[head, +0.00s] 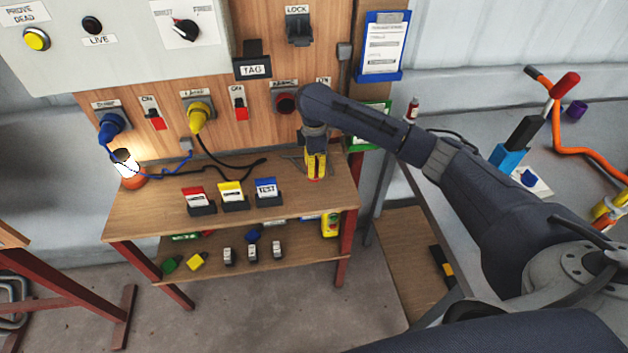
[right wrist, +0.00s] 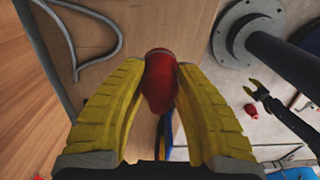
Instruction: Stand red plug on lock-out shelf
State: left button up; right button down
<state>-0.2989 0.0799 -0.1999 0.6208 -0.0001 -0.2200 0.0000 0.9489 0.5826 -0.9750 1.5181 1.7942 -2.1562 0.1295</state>
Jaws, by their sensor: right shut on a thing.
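My right gripper (head: 316,170) has yellow fingers and points down over the right end of a wooden two-level shelf unit's upper board (head: 135,215). In the right wrist view its fingers (right wrist: 160,85) are shut on the red plug (right wrist: 158,90), which sits between the fingertips. In the head view the fingers mostly hide the plug. I cannot tell whether the plug touches the board.
Red, yellow and blue tag cards (head: 232,194) stand left of the gripper. A lamp (head: 127,168) glows at the board's left end.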

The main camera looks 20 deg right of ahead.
jog(key=shift+f, duration=3.25)
jog(key=c, duration=1.1)
grip_release()
notch_tip(320, 180, up, 12)
